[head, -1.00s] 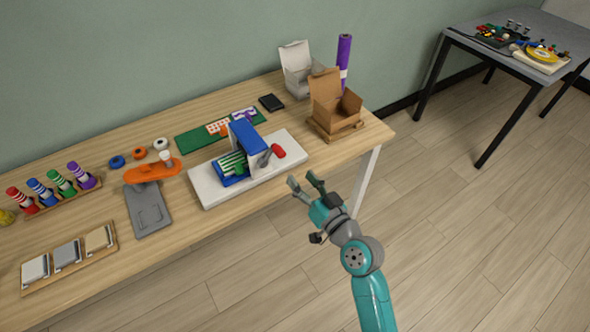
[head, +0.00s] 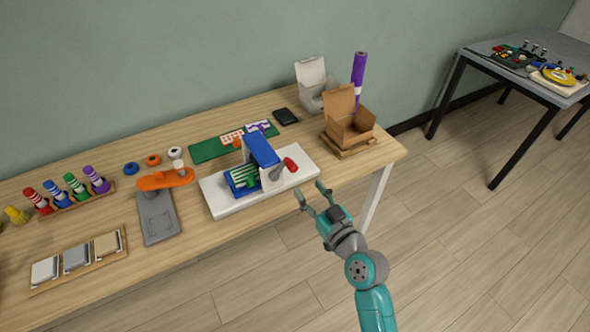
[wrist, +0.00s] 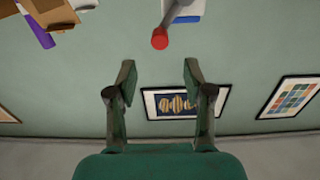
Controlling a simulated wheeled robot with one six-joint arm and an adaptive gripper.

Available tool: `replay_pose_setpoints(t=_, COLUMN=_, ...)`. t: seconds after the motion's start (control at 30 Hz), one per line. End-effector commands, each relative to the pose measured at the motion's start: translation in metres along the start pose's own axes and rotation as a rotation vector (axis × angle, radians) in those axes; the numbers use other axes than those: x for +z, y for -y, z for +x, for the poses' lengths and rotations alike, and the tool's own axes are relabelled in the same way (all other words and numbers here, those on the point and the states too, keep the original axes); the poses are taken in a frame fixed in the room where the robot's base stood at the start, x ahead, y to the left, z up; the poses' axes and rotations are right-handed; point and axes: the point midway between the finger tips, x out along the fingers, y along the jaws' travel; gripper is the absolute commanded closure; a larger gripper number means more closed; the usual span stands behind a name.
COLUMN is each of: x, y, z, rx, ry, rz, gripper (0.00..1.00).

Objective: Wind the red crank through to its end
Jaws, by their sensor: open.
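The red crank handle (head: 291,165) sits at the end of a grey crank arm (head: 279,171) on the right side of a blue press-like machine (head: 262,152), which stands on a white base (head: 217,199) on the wooden workbench. My gripper (head: 314,194) is open and empty, just off the front edge of the bench, to the right of and nearer than the handle. In the wrist view the red handle (wrist: 160,38) shows end-on, beyond and above my open fingertips (wrist: 157,78), not touching them.
An open cardboard box (head: 350,130) stands on the bench to the right of the machine. A grey plate tool with an orange arm (head: 165,179) is to the left. A green mat (head: 207,149) lies behind. The floor in front of the bench is clear.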

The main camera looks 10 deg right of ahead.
Motion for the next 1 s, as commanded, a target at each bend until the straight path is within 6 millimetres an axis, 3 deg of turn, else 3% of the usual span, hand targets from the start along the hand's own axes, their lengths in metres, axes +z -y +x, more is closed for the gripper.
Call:
replay_pose_setpoints(t=0.3, x=-0.001, y=0.000, z=0.056, rx=-0.001, ry=-0.001, rz=0.000, gripper=0.48)
replay_pose_setpoints(t=0.5, x=0.000, y=0.000, z=0.082, rx=0.000, ry=0.000, rz=0.001, gripper=0.48)
replay_pose_setpoints(t=0.97, x=0.000, y=0.000, z=0.094, rx=0.000, ry=0.000, rz=0.003, gripper=0.48)
replay_pose_setpoints(t=1.0, x=0.000, y=0.000, z=0.094, rx=0.000, ry=0.000, rz=0.003, gripper=0.53)
